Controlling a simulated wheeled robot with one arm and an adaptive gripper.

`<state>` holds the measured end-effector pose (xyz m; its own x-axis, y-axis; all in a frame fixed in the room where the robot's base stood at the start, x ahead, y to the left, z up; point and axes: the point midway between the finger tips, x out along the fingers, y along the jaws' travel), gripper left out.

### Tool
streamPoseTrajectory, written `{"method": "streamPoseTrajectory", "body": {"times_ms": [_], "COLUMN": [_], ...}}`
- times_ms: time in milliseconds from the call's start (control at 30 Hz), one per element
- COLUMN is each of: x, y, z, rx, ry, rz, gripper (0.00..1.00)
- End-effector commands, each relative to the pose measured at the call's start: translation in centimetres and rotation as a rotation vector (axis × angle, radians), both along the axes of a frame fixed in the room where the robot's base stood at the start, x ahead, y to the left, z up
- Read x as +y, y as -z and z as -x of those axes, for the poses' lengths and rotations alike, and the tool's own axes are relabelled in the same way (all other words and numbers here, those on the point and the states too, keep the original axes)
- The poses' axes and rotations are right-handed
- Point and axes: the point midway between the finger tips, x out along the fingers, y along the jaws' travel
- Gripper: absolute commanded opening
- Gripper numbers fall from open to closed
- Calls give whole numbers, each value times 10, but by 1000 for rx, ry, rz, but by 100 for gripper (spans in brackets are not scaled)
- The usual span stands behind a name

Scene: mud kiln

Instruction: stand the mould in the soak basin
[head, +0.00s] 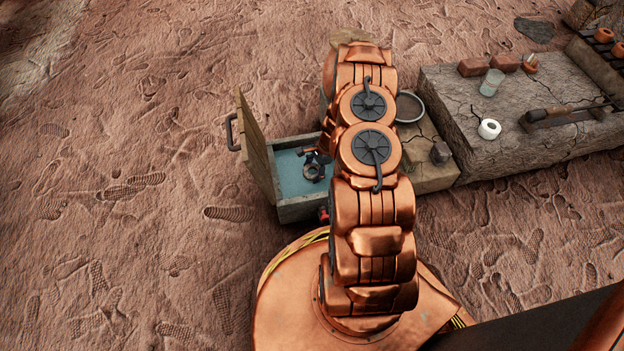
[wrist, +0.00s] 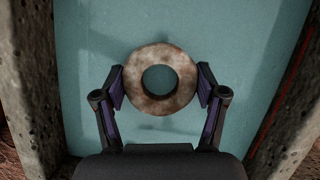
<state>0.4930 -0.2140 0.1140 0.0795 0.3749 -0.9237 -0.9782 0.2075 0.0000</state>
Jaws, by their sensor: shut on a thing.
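The mould appears to be the mottled brown and beige ring (wrist: 160,105) with a round hole, between my fingers in the wrist view. It also shows small in the head view (head: 314,172). My gripper (wrist: 160,82) is shut on its outer sides, one finger left and one right. The soak basin appears to be the grey-walled box (head: 300,211) with a flat pale teal surface inside, left of my arm. In the wrist view its rough wall (wrist: 30,95) runs along the left. The ring is over the teal surface. I cannot tell whether it touches it.
A wooden board (head: 258,145) with a dark handle stands at the basin's left side. Right of my arm are a stone slab (head: 465,115), a glass (head: 491,82), a white roll (head: 489,129) and bricks (head: 473,67). The ground at left is clear.

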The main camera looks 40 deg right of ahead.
Motion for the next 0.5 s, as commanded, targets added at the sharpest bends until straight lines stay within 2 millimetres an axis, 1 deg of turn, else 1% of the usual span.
{"method": "streamPoseTrajectory", "body": {"times_ms": [133, 300, 367, 500], "x": [1, 1, 1, 1], "y": [14, 36, 39, 37], "z": [0, -1, -1, -1], "rx": [0, -1, -1, -2], "ry": [-2, -4, -5, -5], "rz": [0, 0, 0, 0], "gripper": [27, 27, 27, 27]}}
